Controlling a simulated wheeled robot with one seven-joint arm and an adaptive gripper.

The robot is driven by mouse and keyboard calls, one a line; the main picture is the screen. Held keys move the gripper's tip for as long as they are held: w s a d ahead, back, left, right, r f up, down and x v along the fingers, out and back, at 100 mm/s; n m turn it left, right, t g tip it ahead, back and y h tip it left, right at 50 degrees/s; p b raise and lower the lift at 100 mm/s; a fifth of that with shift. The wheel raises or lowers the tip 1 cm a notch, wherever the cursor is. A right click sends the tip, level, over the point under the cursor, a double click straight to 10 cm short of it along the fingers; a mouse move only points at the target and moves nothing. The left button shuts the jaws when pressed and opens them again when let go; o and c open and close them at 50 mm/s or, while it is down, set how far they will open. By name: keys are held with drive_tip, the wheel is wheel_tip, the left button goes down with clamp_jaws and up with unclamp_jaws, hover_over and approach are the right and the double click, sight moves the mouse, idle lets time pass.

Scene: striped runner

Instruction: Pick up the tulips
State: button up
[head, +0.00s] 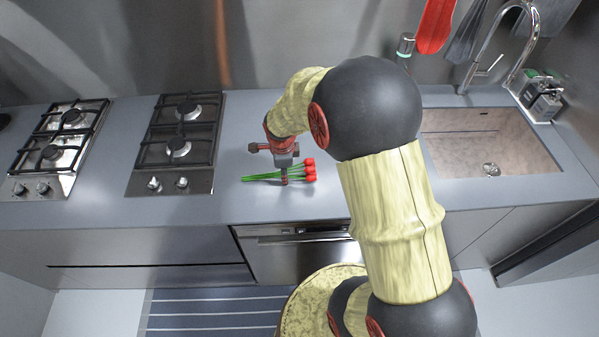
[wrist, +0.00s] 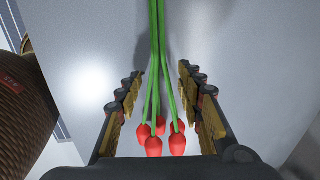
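A small bunch of red tulips with green stems (head: 309,170) lies on the grey counter between the hob and the sink. The tulips also show in the wrist view (wrist: 153,146), red heads toward my gripper's base and stems running away between the fingers. My gripper (head: 284,182) is directly over the bunch, pointing down. In the wrist view my gripper (wrist: 158,85) is open, one finger on each side of the stems, with a gap to both. Whether the fingertips touch the counter I cannot tell.
A black gas hob (head: 178,145) lies left of the tulips, with a second hob (head: 62,150) farther left. A sink (head: 490,150) with a tall tap (head: 530,30) is at the right. The grey counter (head: 240,205) around the tulips is clear.

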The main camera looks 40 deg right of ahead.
drive_tip(key=shift+f, duration=0.1)
drive_tip(key=shift+c, duration=1.4)
clamp_jaws()
